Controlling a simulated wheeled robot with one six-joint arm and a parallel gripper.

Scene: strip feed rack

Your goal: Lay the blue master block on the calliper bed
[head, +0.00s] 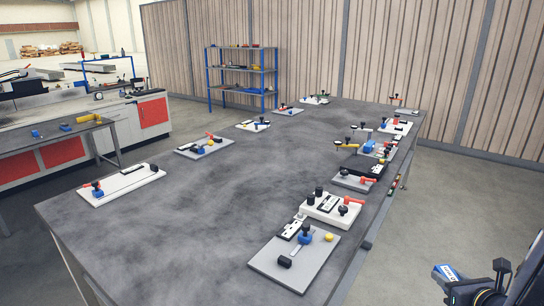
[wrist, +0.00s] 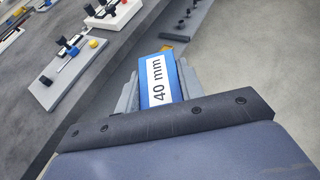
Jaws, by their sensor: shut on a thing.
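The blue master block (wrist: 146,76) carries a white label reading "40 mm". My gripper (wrist: 158,88) is shut on it, with a grey finger on each side. In the head view the block (head: 447,272) shows at the lower right with my gripper (head: 456,284), beyond the right edge of the worktable. The block is apart from the table. Several fixtures on plates stand along the table; I cannot tell for sure which is the calliper bed. The nearest one is a grey plate (head: 265,262) with a blue slide, a steel rule and a yellow knob.
The grey worktable (head: 190,240) has a clear middle. A white fixture (head: 345,215) with black knobs stands behind the nearest plate, and more line the right edge. A white plate (head: 135,180) lies at the left. A blue-framed shelf (head: 242,70) stands behind.

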